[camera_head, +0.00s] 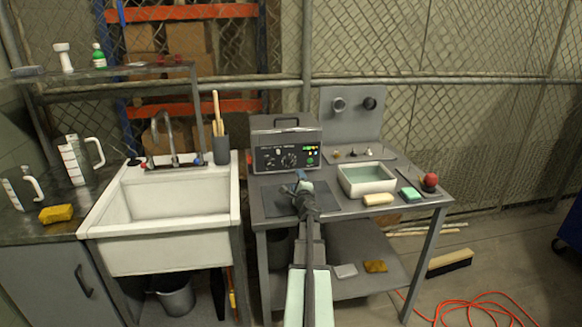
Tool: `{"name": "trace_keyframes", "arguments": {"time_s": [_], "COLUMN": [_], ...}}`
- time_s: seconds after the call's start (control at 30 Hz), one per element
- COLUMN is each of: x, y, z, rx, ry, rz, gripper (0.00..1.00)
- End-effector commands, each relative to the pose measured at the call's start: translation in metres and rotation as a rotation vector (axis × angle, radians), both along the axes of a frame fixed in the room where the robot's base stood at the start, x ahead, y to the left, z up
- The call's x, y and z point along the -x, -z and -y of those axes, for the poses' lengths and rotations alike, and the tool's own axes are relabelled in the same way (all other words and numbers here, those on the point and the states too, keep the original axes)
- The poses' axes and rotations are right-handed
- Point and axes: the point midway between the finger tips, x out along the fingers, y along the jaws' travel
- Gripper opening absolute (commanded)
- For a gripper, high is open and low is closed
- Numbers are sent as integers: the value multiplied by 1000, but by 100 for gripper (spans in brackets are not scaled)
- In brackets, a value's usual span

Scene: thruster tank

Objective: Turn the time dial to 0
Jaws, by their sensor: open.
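A dark box-shaped unit (285,129) with a top handle stands at the back left of the grey metal table. Its black front panel (284,158) faces me. Small knobs (289,160) sit at the left and middle of this panel, and lit coloured indicators are at its right. The labels and dial markings are too small to read, so I cannot tell which knob is the time dial or where it points. My gripper (301,181) is in front of and below the panel, apart from the knobs. It is open, and I see nothing in it.
A red ball-shaped thing (430,180) is at the table's right. A white sink (165,205) is at the left.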

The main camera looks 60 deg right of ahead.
Motion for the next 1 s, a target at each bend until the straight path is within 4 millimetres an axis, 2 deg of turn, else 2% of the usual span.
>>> {"name": "trace_keyframes", "arguments": {"time_s": [0.7,1.0], "x": [-1,-1], "y": [-1,-1], "z": [-1,-1], "rx": [-732,-882], "ry": [2,2], "rz": [717,865], "gripper": [61,61]}}
